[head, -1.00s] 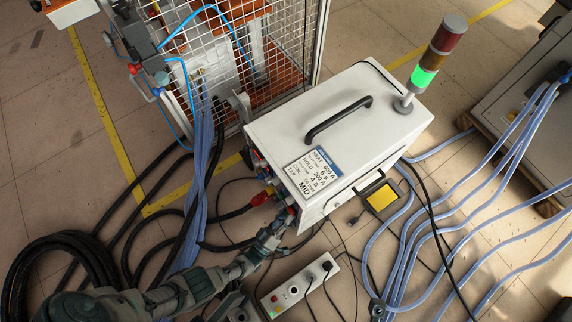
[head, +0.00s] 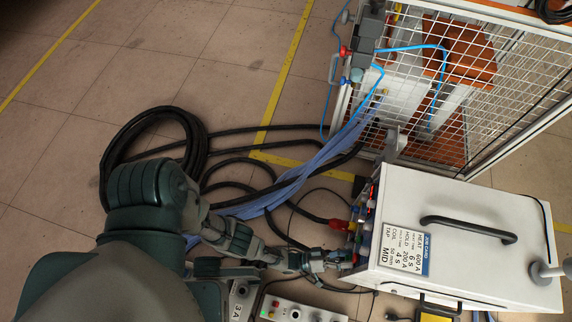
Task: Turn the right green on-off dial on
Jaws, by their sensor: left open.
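The white heater cabinet (head: 470,210) stands at the right, its front panel facing left and seen nearly edge-on. Small coloured knobs and fittings (head: 366,232) stick out of that panel, but I cannot make out the right green dial among them. My left gripper (head: 343,259) is open at the lower part of the panel, close to the knobs. I cannot tell whether it touches one. The gripper and the steep angle hide part of the panel. My right gripper is not in view.
A red plug on a black cable (head: 340,224) sits just above my left gripper. A pale control box (head: 300,311) lies on the floor below. Black hoses (head: 155,140) coil at the left, and a wire cage (head: 440,110) stands behind. The upper-left floor is clear.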

